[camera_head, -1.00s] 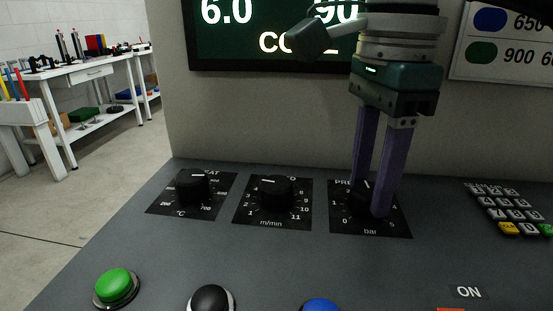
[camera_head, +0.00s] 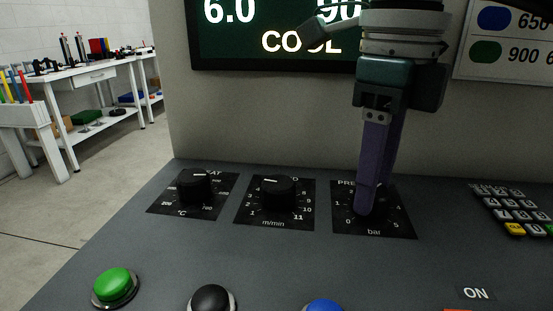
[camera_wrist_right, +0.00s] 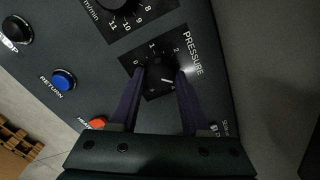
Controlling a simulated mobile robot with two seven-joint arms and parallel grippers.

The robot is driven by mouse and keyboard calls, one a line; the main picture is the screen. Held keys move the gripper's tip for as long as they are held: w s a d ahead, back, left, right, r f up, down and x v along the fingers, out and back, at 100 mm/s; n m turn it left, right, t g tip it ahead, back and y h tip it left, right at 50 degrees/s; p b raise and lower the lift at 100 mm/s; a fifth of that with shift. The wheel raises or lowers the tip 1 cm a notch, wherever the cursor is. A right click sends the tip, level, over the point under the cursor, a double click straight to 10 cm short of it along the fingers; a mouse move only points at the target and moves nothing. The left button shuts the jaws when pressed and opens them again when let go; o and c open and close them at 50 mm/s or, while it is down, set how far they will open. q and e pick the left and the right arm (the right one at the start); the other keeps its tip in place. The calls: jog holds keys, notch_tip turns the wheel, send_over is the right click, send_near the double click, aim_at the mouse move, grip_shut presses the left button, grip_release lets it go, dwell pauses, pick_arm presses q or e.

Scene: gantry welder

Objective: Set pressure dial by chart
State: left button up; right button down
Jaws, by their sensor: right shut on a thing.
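The black pressure dial (camera_wrist_right: 160,74) sits on its black scale plate (camera_head: 399,226), marked in bar. My right gripper (camera_head: 371,207) reaches down over it with long purple fingers. In the right wrist view the fingers (camera_wrist_right: 160,78) are shut on opposite sides of the knob. A white pointer mark shows on the knob toward the lower right, but I cannot read its exact value. In the head view the fingers largely hide the knob. A white chart (camera_head: 512,45) at the upper right shows a blue mark with 650 and a green mark with 900, cut off at the edge. My left gripper is not in view.
The heat dial (camera_head: 195,187) and the m/min dial (camera_head: 279,192) stand left of the pressure dial. Green (camera_head: 114,286), black (camera_head: 211,299) and blue (camera_head: 324,306) buttons line the front. A keypad (camera_head: 513,210) is at right. A screen (camera_head: 285,40) reads "COOL".

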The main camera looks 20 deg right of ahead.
jog(key=shift+m, duration=0.6)
jog(key=shift+c, duration=1.9)
grip_release()
notch_tip(320, 180, up, 10)
jog(key=p, duration=0.1)
